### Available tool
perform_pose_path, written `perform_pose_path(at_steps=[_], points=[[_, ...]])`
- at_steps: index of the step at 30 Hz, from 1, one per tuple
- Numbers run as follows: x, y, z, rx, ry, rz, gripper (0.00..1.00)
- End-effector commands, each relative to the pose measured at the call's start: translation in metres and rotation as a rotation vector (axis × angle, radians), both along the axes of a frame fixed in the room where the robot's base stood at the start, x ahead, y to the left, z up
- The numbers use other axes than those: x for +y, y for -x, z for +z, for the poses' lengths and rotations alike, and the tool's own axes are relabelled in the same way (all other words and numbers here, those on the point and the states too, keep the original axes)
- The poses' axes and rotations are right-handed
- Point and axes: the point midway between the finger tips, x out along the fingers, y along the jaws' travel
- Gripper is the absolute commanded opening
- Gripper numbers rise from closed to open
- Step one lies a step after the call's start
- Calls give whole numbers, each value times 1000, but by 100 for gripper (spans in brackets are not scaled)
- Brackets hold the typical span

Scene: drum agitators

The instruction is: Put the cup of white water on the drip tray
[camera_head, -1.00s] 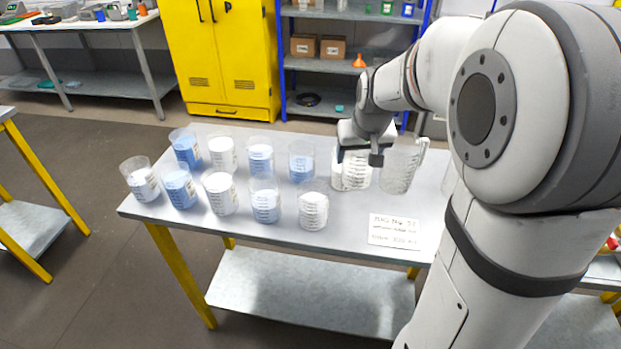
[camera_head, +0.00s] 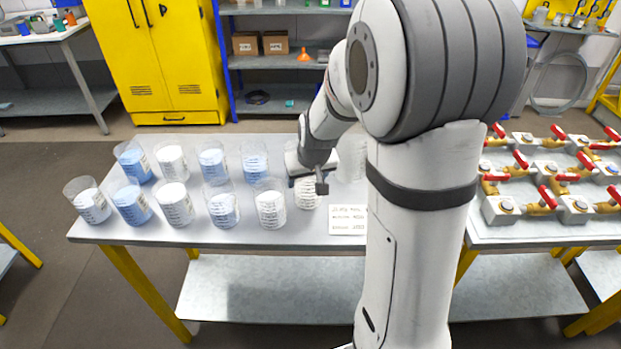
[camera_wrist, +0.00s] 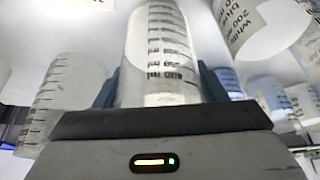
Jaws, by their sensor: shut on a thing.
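My gripper (camera_head: 317,178) is shut on a clear graduated cup with white contents (camera_head: 308,195), above the right part of the metal table. In the wrist view, the held cup (camera_wrist: 160,50) stands between the two dark fingers, with black ml marks facing the camera. I cannot make out a drip tray in either view.
Several clear cups with blue or white contents stand in two rows left of my gripper, such as a white one (camera_head: 175,203). A clear cup (camera_head: 351,157) stands to the right. A label card (camera_head: 347,219) lies in front. Red-handled valves (camera_head: 548,198) fill the right bench.

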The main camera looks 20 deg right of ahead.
Motion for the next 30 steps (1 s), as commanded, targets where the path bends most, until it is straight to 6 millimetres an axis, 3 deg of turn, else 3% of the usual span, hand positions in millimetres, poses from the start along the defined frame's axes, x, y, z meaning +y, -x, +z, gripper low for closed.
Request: perform_pose_path(at_steps=[3,14,15,23,30], points=[[0,0,-10,1,0,1,38],[1,0,-14,-1,0,1,38],[1,0,-14,0,0,1,66],[1,0,-13,0,1,2,87],[1,0,-12,0,1,2,87]])
